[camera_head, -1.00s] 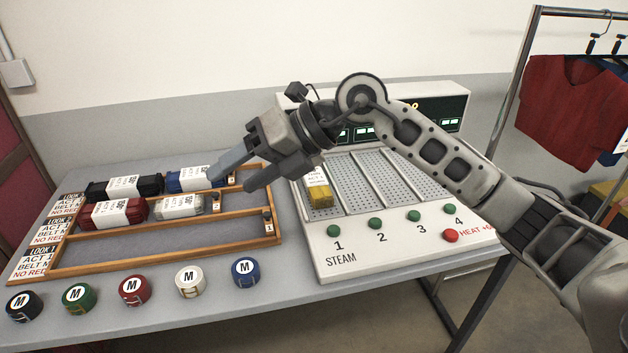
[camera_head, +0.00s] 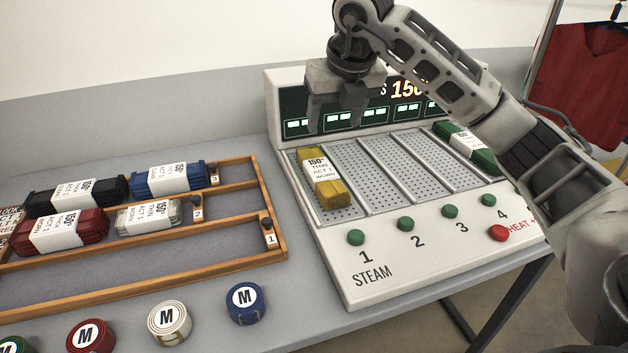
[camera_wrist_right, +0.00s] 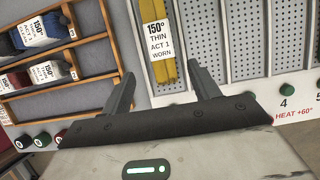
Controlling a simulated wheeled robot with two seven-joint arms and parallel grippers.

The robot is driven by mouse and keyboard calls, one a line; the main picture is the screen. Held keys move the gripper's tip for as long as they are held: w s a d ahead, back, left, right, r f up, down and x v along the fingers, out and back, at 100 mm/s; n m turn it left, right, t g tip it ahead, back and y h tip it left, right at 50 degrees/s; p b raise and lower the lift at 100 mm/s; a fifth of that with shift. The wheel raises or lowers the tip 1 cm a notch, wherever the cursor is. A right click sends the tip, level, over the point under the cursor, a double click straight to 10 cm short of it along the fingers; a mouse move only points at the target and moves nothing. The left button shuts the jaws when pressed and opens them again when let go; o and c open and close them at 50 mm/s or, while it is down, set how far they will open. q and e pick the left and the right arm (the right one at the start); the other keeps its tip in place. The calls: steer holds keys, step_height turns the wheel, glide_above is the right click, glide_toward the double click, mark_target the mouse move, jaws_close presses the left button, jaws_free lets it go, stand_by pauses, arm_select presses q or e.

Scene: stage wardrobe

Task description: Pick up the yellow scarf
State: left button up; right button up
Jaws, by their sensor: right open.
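The yellow scarf (camera_head: 329,193) is a folded bundle with a white paper label band. It lies in the leftmost slot of the steam press, above the button for slot 1. My right gripper (camera_head: 339,130) is open and empty, pointing down above and behind the scarf. In the right wrist view the scarf (camera_wrist_right: 161,71) shows beyond and between the two open fingers (camera_wrist_right: 160,90), with a gap to them. My left gripper is not in view.
The steam press (camera_head: 400,268) has green buttons and a red heat button (camera_head: 498,233). A green folded bundle (camera_head: 484,158) lies in a right slot. A wooden rack (camera_head: 150,270) holds several folded bundles. Rolled belts (camera_head: 246,318) sit along the front edge.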

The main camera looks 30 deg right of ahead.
mark_target(321, 169)
steer(key=p+x, duration=0.1)
steer(key=x, duration=1.4)
steer(key=shift+a+f, duration=0.1)
steer(key=shift+f, duration=0.1)
steer(key=shift+r, duration=0.1)
steer(key=c, duration=0.8)
